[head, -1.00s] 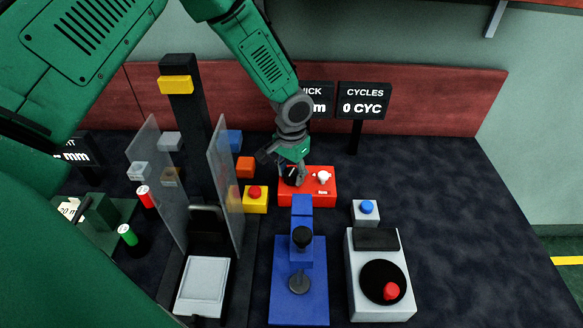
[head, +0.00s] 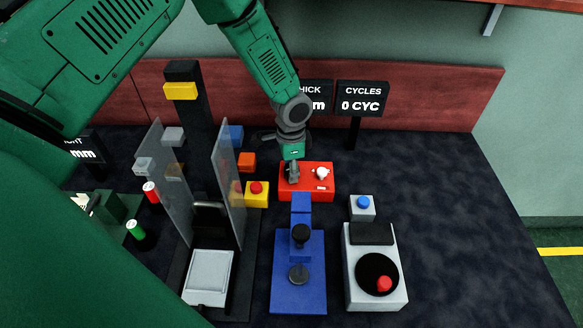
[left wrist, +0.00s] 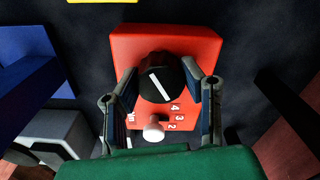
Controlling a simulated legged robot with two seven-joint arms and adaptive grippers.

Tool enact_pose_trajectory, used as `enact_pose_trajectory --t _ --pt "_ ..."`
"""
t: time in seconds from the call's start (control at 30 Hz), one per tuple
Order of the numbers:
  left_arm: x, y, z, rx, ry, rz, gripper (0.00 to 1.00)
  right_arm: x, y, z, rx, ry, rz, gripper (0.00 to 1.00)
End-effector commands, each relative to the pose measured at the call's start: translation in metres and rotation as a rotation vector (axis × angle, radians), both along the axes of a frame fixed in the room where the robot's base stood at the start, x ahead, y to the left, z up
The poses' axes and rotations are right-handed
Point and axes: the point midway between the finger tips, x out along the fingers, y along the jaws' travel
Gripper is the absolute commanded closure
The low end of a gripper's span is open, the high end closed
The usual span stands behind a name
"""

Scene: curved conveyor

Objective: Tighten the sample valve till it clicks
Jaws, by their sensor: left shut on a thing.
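A red box (head: 312,192) stands near the back middle of the table. It bears a black knob (left wrist: 158,82) with a white line on top and a small white knob (head: 321,172). My left gripper (head: 292,177) reaches down onto the left part of the box. In the left wrist view its two fingers are on either side of the black knob, shut on it. The white knob (left wrist: 153,130) shows beside printed numbers, some partly hidden. In the head view the gripper hides the black knob. My right gripper is not in view.
A blue press-like device (head: 299,275) stands in front of the red box. A grey unit with a black disc (head: 374,270) is right of it. A yellow box with a red button (head: 257,195) is close on the left. A sign reads "0 CYC" (head: 361,105). The right table side is clear.

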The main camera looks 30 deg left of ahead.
Motion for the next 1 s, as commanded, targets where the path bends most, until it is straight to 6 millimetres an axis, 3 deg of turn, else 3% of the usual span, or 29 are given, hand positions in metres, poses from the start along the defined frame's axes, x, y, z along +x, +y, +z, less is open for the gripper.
enact_pose_trajectory --t 0.5,0.53,0.57,0.87,1.0 --pt "0.003 0.0 0.001 -0.001 -0.006 -0.019 0.93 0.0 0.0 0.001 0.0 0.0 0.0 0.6" --pt "0.003 0.0 0.001 -0.001 -0.006 -0.019 0.54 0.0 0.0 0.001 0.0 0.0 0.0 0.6" --pt "0.002 0.0 0.001 -0.001 -0.006 -0.019 0.44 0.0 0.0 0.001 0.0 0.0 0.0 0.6" --pt "0.0 0.0 0.001 -0.001 -0.004 -0.019 0.44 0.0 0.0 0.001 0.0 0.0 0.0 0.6" --pt "0.001 0.0 0.011 0.0 -0.006 -0.018 0.44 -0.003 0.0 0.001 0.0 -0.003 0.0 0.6"
